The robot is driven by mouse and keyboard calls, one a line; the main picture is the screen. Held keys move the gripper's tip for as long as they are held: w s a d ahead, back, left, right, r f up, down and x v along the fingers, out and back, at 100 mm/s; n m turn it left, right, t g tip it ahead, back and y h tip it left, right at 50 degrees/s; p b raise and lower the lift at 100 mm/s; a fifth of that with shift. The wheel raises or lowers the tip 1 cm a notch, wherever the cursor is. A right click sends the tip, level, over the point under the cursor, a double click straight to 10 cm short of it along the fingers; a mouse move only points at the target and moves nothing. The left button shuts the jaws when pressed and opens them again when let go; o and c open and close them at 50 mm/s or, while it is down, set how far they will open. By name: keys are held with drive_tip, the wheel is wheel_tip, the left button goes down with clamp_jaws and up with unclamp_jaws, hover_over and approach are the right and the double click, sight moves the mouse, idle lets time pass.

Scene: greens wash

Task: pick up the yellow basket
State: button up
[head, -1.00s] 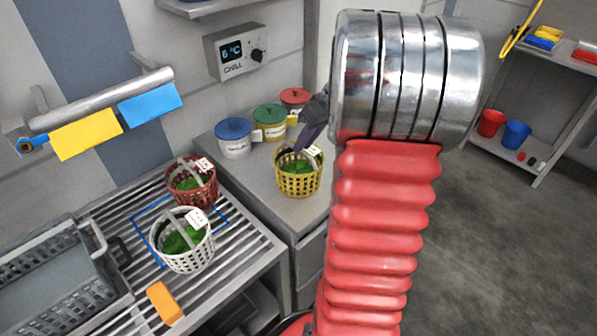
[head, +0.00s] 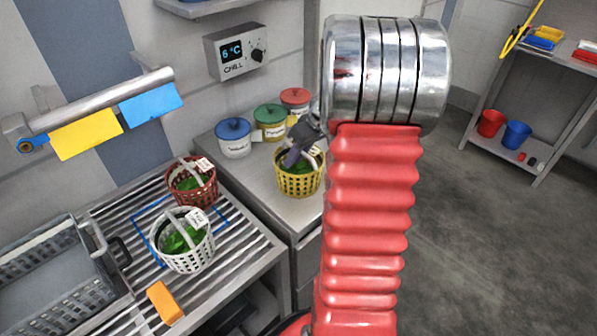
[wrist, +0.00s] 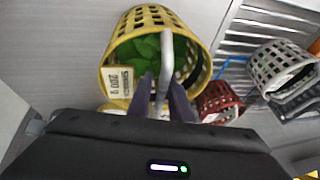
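The yellow basket (head: 298,183) stands upright on the grey counter, with leafy greens inside and a white tag. In the wrist view the yellow basket (wrist: 119,66) lies straight ahead, its pale handle (wrist: 166,62) rising between my fingers. My gripper (head: 291,160) is over the basket in the head view, partly hidden by my arm. In the wrist view my gripper (wrist: 163,88) has one dark finger on each side of the handle. The fingers look open; contact with the handle is not clear.
A red basket (head: 182,192) and a white basket (head: 177,252) with greens stand on the slatted rack at left. Blue (head: 234,143), green (head: 269,127) and red (head: 296,98) lidded tubs stand close behind the yellow basket. An orange block (head: 164,302) lies on the rack.

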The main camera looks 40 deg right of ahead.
drive_tip(key=shift+w+a+f, duration=0.1)
drive_tip(key=shift+w+f, duration=0.1)
drive_tip(key=shift+f, duration=0.3)
clamp_jaws()
idle(1.4)
